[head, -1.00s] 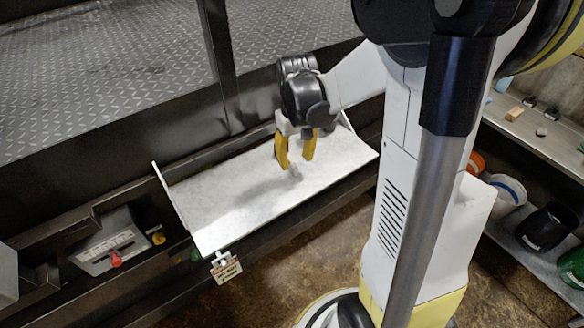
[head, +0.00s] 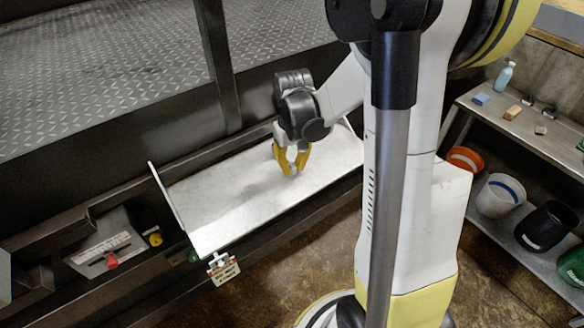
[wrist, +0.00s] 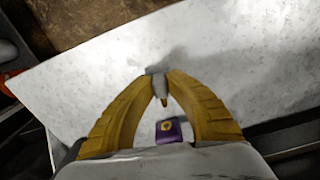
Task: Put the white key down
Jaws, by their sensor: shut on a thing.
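My gripper (head: 291,170) points down low over the pale, tilted shelf (head: 218,222), with its yellow fingers closed together at the tips. In the wrist view, my gripper (wrist: 158,75) is shut on a small greyish-white piece, the white key (wrist: 158,86), which has an orange-brown end. The fingers hide much of the key, and I cannot tell whether it touches the shelf. A small purple block with a yellow ring (wrist: 169,130) shows between the fingers, nearer the palm.
The shelf has bare room left of my gripper and a raised left side. A control panel with a red knob (head: 112,261) is at left. Racks at right hold a bottle (head: 504,77) and buckets (head: 500,195).

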